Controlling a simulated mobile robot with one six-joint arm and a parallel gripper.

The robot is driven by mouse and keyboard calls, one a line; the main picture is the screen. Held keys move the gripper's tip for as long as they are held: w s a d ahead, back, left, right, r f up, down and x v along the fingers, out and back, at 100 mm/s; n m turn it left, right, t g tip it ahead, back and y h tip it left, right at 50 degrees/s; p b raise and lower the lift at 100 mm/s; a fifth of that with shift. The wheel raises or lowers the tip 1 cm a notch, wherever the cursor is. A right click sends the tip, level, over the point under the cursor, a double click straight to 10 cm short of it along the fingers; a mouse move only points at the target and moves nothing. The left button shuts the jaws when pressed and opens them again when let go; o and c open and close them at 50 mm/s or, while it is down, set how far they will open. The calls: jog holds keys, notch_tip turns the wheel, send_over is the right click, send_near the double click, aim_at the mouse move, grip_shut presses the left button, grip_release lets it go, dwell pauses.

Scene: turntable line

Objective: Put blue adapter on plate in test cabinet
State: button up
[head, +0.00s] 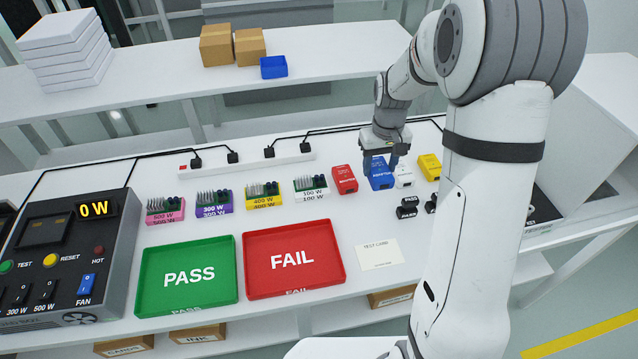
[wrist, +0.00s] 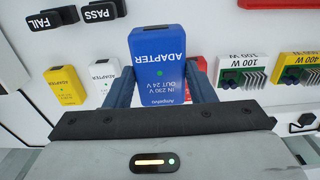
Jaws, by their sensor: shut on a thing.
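The blue adapter (head: 379,173) stands in the row at the back of the white table, between the red adapter and the white one. My gripper (head: 379,160) is over it, with its fingers on either side, shut on it. In the wrist view the blue adapter (wrist: 160,62) fills the space between my fingers (wrist: 160,85), its label reading ADAPTER, IN 230 V, OUT 24 V. I cannot tell whether it still touches the table. The test cabinet at the right (head: 590,150) is mostly hidden behind my arm, and its plate is not visible.
Close beside the blue adapter are a red adapter (head: 344,179), a white adapter (head: 404,176) and a yellow adapter (head: 429,166). Black PASS and FAIL stamps (wrist: 102,11) lie nearby. Green PASS (head: 187,275) and red FAIL (head: 293,258) trays lie at the front.

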notch_tip(320, 180, down, 10)
jog(key=shift+s+r+p, duration=0.1)
jog(key=shift+p, duration=0.4)
jog(key=shift+f, duration=0.25)
jog(key=o, duration=1.1)
jog(key=shift+r, duration=0.1)
